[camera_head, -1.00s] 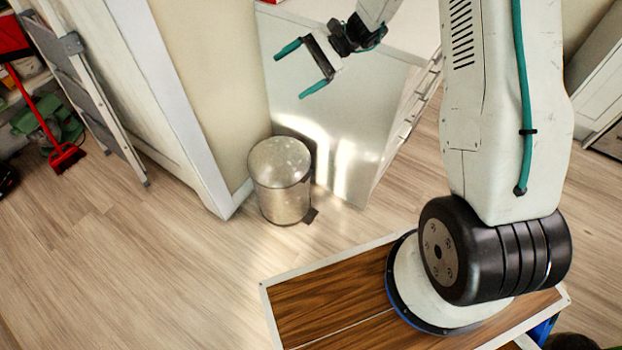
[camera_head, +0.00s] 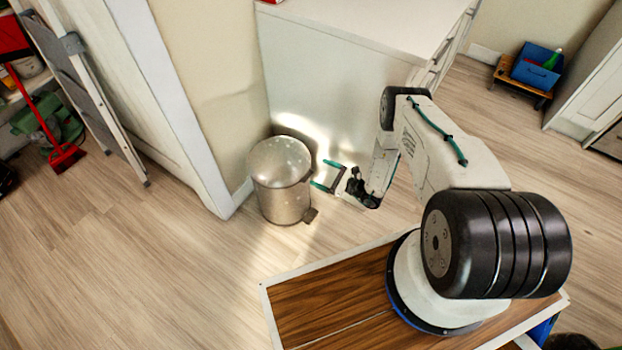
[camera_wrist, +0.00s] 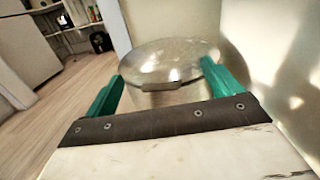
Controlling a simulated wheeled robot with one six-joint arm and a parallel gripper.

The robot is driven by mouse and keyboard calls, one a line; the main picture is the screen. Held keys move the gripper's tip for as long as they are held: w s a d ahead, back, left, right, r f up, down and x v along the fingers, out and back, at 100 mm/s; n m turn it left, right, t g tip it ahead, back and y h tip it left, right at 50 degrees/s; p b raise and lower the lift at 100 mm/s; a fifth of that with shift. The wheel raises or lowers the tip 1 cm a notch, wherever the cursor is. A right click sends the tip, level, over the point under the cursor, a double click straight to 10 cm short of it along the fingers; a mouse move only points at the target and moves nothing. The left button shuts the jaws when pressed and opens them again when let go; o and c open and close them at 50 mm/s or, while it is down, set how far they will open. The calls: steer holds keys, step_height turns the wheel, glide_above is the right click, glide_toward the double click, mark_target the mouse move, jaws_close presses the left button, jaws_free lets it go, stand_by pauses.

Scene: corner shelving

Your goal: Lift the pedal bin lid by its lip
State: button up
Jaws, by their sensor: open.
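The pedal bin (camera_head: 282,200) is a round metal bin standing on the floor by the wall corner. Its domed lid (camera_head: 280,160) is down. A small dark pedal (camera_head: 311,215) sticks out at its lower right. My gripper (camera_head: 322,174) is open and empty just right of the bin, near lid height. In the wrist view the lid (camera_wrist: 168,60) is straight ahead, with the lip (camera_wrist: 161,87) at its near edge between the green fingertips of my gripper (camera_wrist: 160,80). I cannot tell whether either finger touches the bin.
A white cabinet (camera_head: 330,75) stands close behind the bin. A wall end with white trim (camera_head: 205,170) is at its left. The floor (camera_head: 130,260) in front is clear.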

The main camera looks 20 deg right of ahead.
steer(key=s+f+m+t+h, duration=0.1)
steer(key=s+f+m+h, duration=0.15)
steer(key=f, duration=0.25)
steer(key=x, duration=0.6)
steer(key=shift+w+a+n+y, duration=0.2)
steer(key=shift+a+n+y, duration=0.15)
steer(key=shift+a+y, duration=0.1)
